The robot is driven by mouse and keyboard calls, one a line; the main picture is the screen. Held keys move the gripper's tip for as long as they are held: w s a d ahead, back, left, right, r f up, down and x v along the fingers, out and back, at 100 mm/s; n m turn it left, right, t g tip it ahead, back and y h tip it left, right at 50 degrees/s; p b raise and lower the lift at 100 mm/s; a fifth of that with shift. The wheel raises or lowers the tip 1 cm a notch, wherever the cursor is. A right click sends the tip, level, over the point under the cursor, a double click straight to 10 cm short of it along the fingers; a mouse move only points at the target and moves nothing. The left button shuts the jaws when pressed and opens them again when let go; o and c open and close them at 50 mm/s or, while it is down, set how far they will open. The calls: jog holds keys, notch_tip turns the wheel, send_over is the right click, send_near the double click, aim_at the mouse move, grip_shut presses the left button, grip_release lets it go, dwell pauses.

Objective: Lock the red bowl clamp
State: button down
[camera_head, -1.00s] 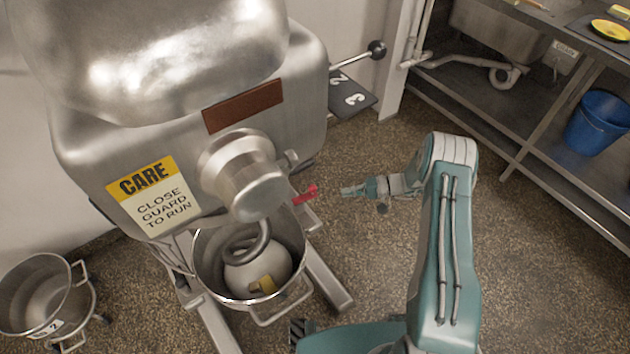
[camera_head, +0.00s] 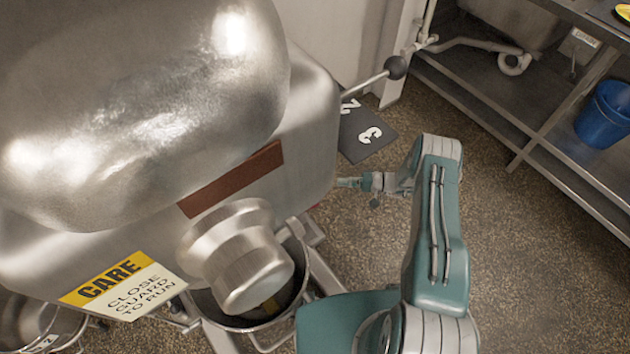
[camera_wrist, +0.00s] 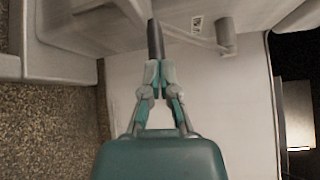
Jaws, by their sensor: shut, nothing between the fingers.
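The red bowl clamp does not show in the head view; the mixer head and housing cover the place where it was seen. I cannot make it out in the wrist view either. The steel mixing bowl (camera_head: 222,323) sits under the mixer's round hub (camera_head: 240,262), mostly hidden by it. My gripper (camera_head: 345,183) is at the mixer's right side, close to the housing, pointing left. In the wrist view my gripper (camera_wrist: 156,42) is shut and empty, its dark tips together in front of a pale machine surface. I cannot tell whether the tips touch anything.
A black-knobbed lever (camera_head: 397,67) sticks out from the mixer above my gripper, over a numbered dark plate (camera_head: 362,137). A steel shelf rack with a blue bucket (camera_head: 606,112) stands at right. The speckled floor between is clear.

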jog(key=shift+s, duration=0.1)
jog(key=w+a, duration=0.1)
jog(key=a, duration=0.9)
jog(key=s, duration=0.2)
jog(key=s+d, duration=0.1)
jog(key=shift+s+r, duration=0.1)
jog(key=shift+s, duration=0.3)
jog(key=shift+d, duration=0.1)
